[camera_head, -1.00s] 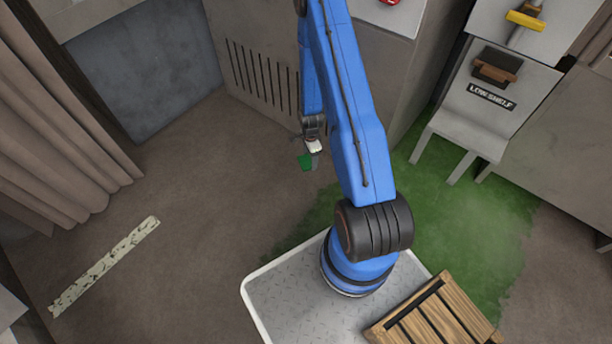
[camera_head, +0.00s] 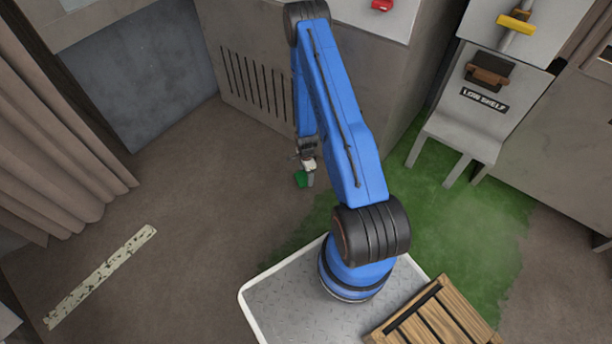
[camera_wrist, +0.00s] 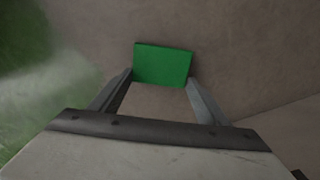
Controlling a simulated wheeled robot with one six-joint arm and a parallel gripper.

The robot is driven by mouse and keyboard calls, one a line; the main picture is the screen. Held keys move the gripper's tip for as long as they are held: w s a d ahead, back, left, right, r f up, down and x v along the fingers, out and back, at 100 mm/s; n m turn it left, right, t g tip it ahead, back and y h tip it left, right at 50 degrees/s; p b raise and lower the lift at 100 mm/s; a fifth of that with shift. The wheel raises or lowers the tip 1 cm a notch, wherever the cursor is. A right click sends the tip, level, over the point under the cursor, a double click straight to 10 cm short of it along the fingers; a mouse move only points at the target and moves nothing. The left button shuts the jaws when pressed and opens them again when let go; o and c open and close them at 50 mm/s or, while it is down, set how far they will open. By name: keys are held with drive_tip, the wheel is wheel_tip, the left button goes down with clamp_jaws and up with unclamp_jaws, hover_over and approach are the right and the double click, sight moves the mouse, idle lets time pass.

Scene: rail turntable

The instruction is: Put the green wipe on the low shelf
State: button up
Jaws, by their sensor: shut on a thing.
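The green wipe (camera_head: 301,179) is a small flat green piece at the end of my arm, held above the brown floor. My gripper (camera_head: 308,178) is shut on it and points down. In the wrist view the wipe (camera_wrist: 163,64) sits between the fingertips of my gripper (camera_wrist: 160,82), slightly tilted. The low shelf (camera_head: 465,134) is a pale grey ledge on legs at the right, below a black "LOW SHELF" label (camera_head: 485,99). My gripper is well to the left of the shelf. The visible top of the shelf looks bare.
A dark box with a brown front (camera_head: 489,72) is above the label. A yellow object (camera_head: 516,24) is higher up. A grey vented cabinet (camera_head: 255,85) stands behind my arm. A green patch (camera_head: 440,215) covers the floor before the shelf. A wooden slatted crate (camera_head: 435,315) is at the front.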

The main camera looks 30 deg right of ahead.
drive_tip(key=shift+f, duration=0.35)
drive_tip(key=shift+f, duration=0.15)
drive_tip(key=o, duration=1.1)
